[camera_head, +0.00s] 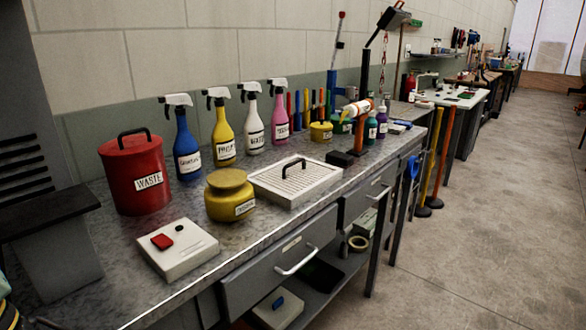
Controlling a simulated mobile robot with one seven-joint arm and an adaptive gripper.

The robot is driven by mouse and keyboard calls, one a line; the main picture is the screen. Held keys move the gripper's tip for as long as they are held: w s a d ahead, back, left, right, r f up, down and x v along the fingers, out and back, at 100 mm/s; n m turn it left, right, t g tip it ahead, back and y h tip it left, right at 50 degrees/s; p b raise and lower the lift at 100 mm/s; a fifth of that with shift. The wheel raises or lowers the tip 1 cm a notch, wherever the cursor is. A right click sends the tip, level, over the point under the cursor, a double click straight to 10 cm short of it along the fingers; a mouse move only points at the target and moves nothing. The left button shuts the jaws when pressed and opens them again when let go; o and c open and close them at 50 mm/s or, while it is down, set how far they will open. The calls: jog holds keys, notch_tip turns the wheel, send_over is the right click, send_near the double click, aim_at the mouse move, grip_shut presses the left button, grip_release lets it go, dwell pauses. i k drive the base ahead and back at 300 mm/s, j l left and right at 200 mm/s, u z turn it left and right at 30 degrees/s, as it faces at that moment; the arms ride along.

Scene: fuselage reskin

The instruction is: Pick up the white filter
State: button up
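A flat white rectangular piece with a slotted or perforated top (272,184) and a black handle lies on the grey workbench (110,290), near its front edge; it looks like the white filter. It sits right of a yellow lidded jar (229,196) and in front of the spray bottles. Its top and handle are unobstructed from this view.
A red waste bin (134,172) and a white box with a red button (178,250) stand at the left. Blue (186,146), yellow (223,138), white (253,130) and pink (280,122) spray bottles line the back. The concrete floor (480,230) is clear at right.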

aim_at(291, 182)
jog(key=i+l+u, duration=0.1)
jog(key=l, duration=0.25)
jog(key=i+l, duration=0.25)
jog(key=i+l+u, duration=0.15)
jog(key=l, duration=0.25)
jog(key=i+l, duration=0.15)
jog(key=l, duration=0.2)
jog(key=i+l+u, duration=0.15)
jog(key=l, duration=0.2)
jog(key=i+l, duration=0.15)
jog(key=l, duration=0.25)
jog(key=i+j, duration=0.2)
jog(key=j, duration=0.15)
jog(key=i+j+u, duration=0.1)
jog(key=j, duration=0.3)
jog(key=i+j, duration=0.25)
jog(key=j, duration=0.1)
